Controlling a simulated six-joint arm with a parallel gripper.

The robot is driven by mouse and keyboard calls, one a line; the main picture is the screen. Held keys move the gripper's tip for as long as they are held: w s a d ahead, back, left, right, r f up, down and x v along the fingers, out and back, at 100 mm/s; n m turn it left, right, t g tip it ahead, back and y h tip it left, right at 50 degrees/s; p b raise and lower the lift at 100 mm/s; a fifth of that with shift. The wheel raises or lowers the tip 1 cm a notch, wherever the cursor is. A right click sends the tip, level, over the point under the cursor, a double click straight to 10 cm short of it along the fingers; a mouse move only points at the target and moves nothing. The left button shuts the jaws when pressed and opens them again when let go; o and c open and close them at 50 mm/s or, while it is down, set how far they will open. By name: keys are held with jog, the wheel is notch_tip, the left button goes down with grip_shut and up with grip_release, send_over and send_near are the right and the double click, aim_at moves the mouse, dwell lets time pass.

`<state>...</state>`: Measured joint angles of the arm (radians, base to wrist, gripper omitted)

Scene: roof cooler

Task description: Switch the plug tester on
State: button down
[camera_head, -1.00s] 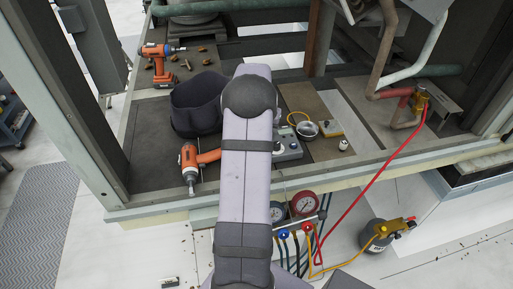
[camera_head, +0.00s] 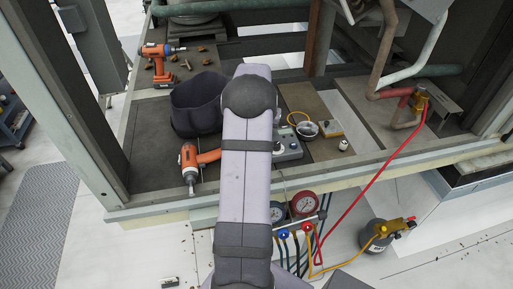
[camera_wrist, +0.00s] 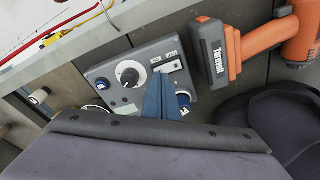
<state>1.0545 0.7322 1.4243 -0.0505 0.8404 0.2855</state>
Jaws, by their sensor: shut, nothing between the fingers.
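In the head view, part of the tester (camera_head: 288,149) shows right of my arm, which hides the rest. My gripper (camera_wrist: 160,80) has blue fingers, shut and empty, over the tester with their tips just below the switch in the wrist view. I cannot tell whether they touch it. The switch's position is too small to tell. My gripper is hidden in the head view.
An orange drill (camera_head: 195,164) lies close to the tester, left of my arm; its battery (camera_wrist: 212,50) is near the gripper in the wrist view. A dark bag (camera_head: 196,105) stands behind.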

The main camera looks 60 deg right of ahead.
jog(key=shift+f+b, duration=0.5)
jog(key=shift+f, duration=0.3)
dwell(0.6)
jog(key=shift+r, duration=0.15)
notch_tip(320, 180, up, 7)
jog(key=p, duration=0.5)
jog(key=shift+p, duration=0.3)
dwell(0.5)
